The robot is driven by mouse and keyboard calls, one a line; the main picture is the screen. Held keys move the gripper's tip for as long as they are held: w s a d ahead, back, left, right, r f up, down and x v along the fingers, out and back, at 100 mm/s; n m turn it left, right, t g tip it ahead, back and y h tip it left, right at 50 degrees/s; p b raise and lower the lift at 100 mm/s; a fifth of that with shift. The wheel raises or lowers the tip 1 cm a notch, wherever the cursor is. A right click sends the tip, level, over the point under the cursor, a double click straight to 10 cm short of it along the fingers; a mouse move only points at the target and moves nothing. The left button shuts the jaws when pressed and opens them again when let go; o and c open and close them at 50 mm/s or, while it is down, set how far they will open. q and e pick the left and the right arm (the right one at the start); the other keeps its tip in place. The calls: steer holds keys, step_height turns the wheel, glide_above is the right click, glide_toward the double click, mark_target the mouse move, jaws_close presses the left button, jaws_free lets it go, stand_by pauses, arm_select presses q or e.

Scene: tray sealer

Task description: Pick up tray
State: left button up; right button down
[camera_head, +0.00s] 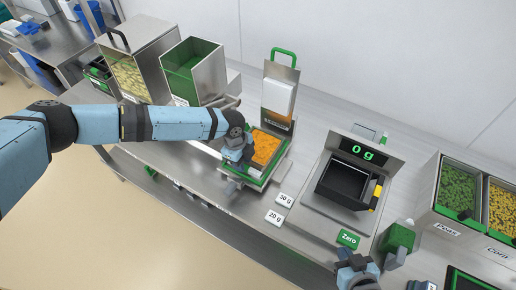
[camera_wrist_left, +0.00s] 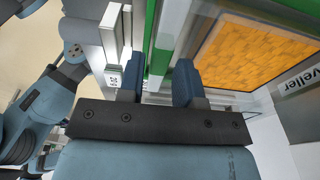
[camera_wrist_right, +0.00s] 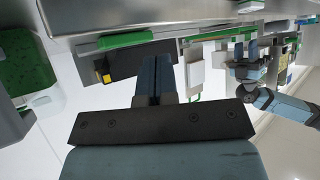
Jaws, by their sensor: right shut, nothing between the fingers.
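The tray (camera_head: 268,131) holds orange diced food and sits in the green-framed leveller station in the head view. The left wrist view shows the tray's pale rim (camera_wrist_left: 196,35) to the right of my left fingers. My left gripper (camera_head: 236,160) is at the tray's near-left side and partly hides it. In the left wrist view my left fingers (camera_wrist_left: 158,80) stand apart, with a green strip of the frame showing between them and no clear contact. My right gripper (camera_head: 346,253) is at the bottom of the head view, away from the tray; its fingers (camera_wrist_right: 156,78) are together and empty.
A scale (camera_head: 330,209) with a black container (camera_head: 347,183) reads 0 g, right of the tray. Pea and corn bins (camera_head: 460,188) stand at far right. Steel dispensers (camera_head: 190,72) stand behind my left arm. A green block (camera_head: 399,238) is near my right gripper.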

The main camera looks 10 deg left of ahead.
arm_select(q)
steer(key=shift+d+f, duration=0.15)
steer(key=shift+f, duration=1.1)
jaws_close()
steer(key=shift+r, duration=0.15)
